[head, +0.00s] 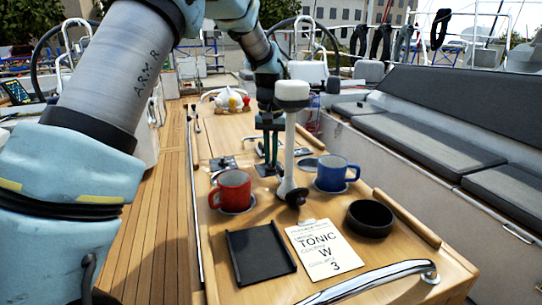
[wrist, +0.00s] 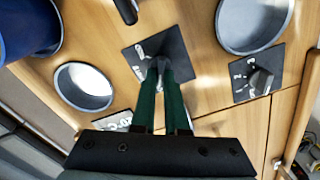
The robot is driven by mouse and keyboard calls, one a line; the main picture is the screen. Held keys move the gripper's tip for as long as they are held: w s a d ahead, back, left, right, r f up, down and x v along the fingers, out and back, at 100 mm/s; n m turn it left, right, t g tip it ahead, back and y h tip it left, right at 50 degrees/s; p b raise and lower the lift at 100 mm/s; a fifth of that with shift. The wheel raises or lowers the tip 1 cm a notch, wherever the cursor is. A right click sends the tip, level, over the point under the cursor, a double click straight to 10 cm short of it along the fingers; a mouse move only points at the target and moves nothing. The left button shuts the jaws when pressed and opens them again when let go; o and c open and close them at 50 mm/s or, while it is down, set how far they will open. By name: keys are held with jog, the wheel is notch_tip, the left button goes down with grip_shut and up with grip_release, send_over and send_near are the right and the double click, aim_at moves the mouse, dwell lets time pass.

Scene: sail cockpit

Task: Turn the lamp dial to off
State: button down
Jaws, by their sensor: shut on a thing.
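In the wrist view my gripper (wrist: 164,74) has its green fingers shut on a grey dial knob (wrist: 160,62). The knob sits on a dark square plate (wrist: 174,42) with white markings, partly hidden by the fingers and too small to read. A second dial (wrist: 261,80) on a similar numbered plate (wrist: 240,69) is to the right, apart from the fingers. In the head view my gripper (head: 267,161) points down at the table, behind a white lamp-like post (head: 291,95), and the second dial plate (head: 222,163) lies to its left. I cannot read which dial is named for the lamp.
The wooden table (head: 215,270) holds a red mug (head: 234,188), a blue mug (head: 332,175), a black tray (head: 260,256), a black bowl (head: 370,220) and a printed card (head: 322,253). The white post stands close in front of my gripper. Round recesses (wrist: 82,88) flank the gripped dial.

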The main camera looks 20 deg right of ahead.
jog(key=c, duration=0.9)
grip_release()
jog(key=shift+c, duration=0.2)
notch_tip(320, 180, up, 11)
jog(key=b, duration=0.2)
jog(key=shift+f, duration=0.1)
